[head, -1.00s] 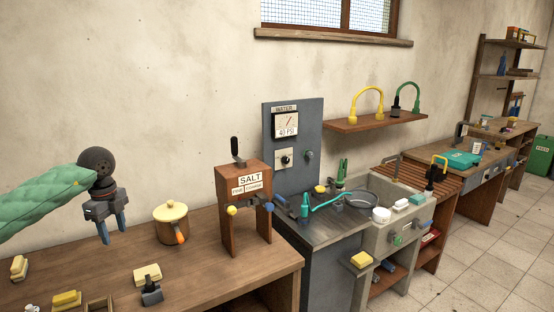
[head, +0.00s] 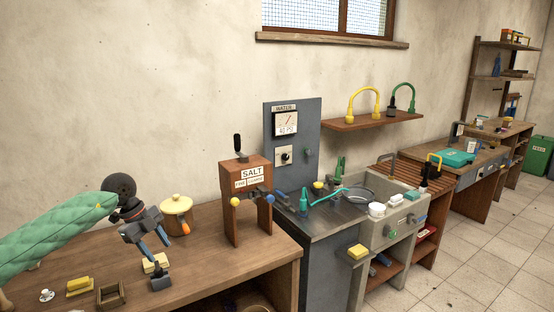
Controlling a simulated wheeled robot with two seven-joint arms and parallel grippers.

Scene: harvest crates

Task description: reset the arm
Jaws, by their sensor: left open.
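My left arm, in a green padded sleeve (head: 60,232), comes in from the left in the head view. My left gripper (head: 156,248) is over the wooden counter (head: 215,285), its blue fingers apart and pointing down and to the right. Nothing shows between the fingers. In the picture the fingers lie just above a yellow sponge-like block (head: 155,264) and a dark small tool (head: 160,280); I cannot tell the gap. A tan lidded pot (head: 177,222) with an orange handle stands behind the gripper. My right gripper is not in view.
A wooden SALT dispenser (head: 246,178) stands right of the pot. A small wooden box (head: 111,295), a yellow block (head: 79,287) and a small white item (head: 46,296) lie at the front left. The grey sink (head: 384,232) stands further right.

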